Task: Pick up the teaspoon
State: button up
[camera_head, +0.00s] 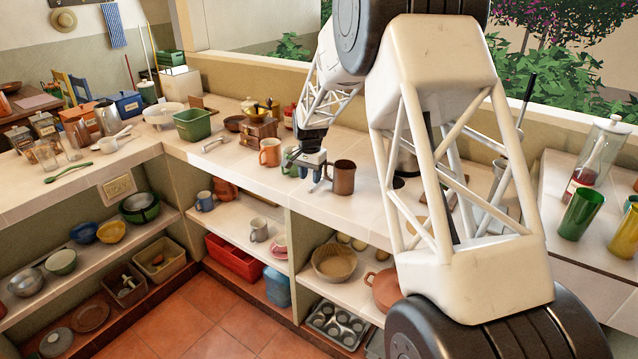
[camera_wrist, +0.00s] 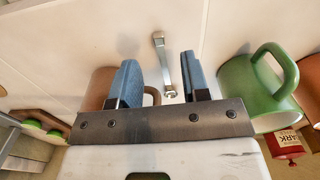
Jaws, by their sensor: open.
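A small silver utensil (camera_wrist: 165,66), which looks like the teaspoon, lies on the pale tiled counter in the wrist view. Its bowl shape is not clear. My gripper (camera_wrist: 159,60) is open, with its two blue fingers on either side of the utensil in the picture; I cannot tell how far above it they are. In the head view my gripper (camera_head: 304,176) is low over the counter's front part, between a brown mug (camera_head: 343,178) and a green mug (camera_head: 289,163). I cannot make out the utensil there.
The green mug (camera_wrist: 243,92) stands close to the right finger in the wrist view. The brown mug (camera_wrist: 101,88) is partly hidden behind the left finger. An orange mug (camera_head: 270,152) stands left of the green one. The counter's front edge (camera_head: 300,203) is near my gripper.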

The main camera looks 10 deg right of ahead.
aim_at(311, 188)
jog(key=shift+f, duration=2.15)
grip_shut()
